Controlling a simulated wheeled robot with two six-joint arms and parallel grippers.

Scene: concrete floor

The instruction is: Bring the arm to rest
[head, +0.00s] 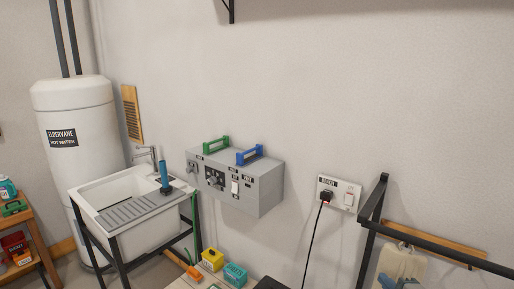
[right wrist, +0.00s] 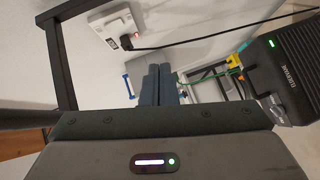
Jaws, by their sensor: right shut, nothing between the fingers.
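My right gripper (right wrist: 158,78) shows in the right wrist view, its two dark fingers pressed together with nothing between them. The fingers point toward the pale wall and the sink area, apart from anything I can make out. A blue handle (right wrist: 128,87) shows just left of the fingertips in that view. I cannot make out either gripper in the head view. My left gripper is in neither view.
A grey control box (head: 262,190) with green and blue handles is on the wall. A socket (head: 339,193) has a black plug and hanging cord. A black bracket (head: 372,200) juts out at right. A sink (head: 120,195) stands left. A dark device (right wrist: 285,75) is right in the wrist view.

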